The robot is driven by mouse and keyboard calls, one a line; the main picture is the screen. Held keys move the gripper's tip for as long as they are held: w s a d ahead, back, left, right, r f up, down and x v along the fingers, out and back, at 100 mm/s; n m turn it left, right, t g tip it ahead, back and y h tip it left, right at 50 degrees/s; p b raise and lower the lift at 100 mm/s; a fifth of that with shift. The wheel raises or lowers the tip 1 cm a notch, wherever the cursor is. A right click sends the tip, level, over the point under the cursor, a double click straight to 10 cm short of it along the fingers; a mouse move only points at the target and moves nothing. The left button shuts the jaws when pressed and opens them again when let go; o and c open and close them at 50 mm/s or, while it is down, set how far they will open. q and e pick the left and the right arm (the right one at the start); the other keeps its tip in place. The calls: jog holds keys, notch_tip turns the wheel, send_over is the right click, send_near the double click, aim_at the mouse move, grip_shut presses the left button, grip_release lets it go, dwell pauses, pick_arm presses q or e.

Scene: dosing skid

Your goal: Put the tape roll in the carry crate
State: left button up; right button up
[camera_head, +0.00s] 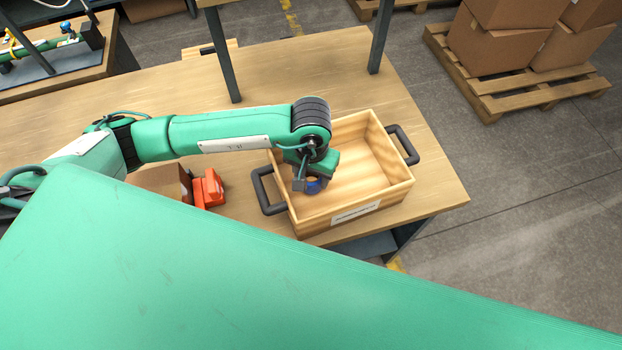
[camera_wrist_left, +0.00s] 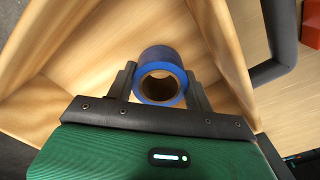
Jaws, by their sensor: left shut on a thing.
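The tape roll (camera_wrist_left: 160,76) is blue with a brown core. My left gripper (camera_wrist_left: 161,88) is shut on it, one finger on each side. In the head view the blue of the roll (camera_head: 315,186) shows just below my left gripper (camera_head: 312,184), over the left part of the carry crate. The carry crate (camera_head: 357,212) is a light wooden box with dark handles and a label on its front, standing on the bench. The crate's inside wall (camera_wrist_left: 220,40) surrounds the roll in the wrist view. I cannot tell whether the roll touches the crate floor. My right gripper is out of view.
An orange-red object (camera_head: 208,190) and an open cardboard box (camera_head: 160,181) sit on the bench left of the crate. Dark shelf posts (camera_head: 381,38) rise behind the crate. My own green arm covers the foreground.

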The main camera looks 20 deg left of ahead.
aim_at(311, 183)
pick_arm(q)
notch_tip(311, 183, down, 4)
jog(key=shift+r+p, duration=0.25)
jog(key=shift+p, duration=0.15)
jog(key=shift+f, duration=0.1)
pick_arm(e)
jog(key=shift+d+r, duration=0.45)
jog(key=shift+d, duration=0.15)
pick_arm(q)
jog(key=shift+f, duration=0.15)
jog(key=o, duration=1)
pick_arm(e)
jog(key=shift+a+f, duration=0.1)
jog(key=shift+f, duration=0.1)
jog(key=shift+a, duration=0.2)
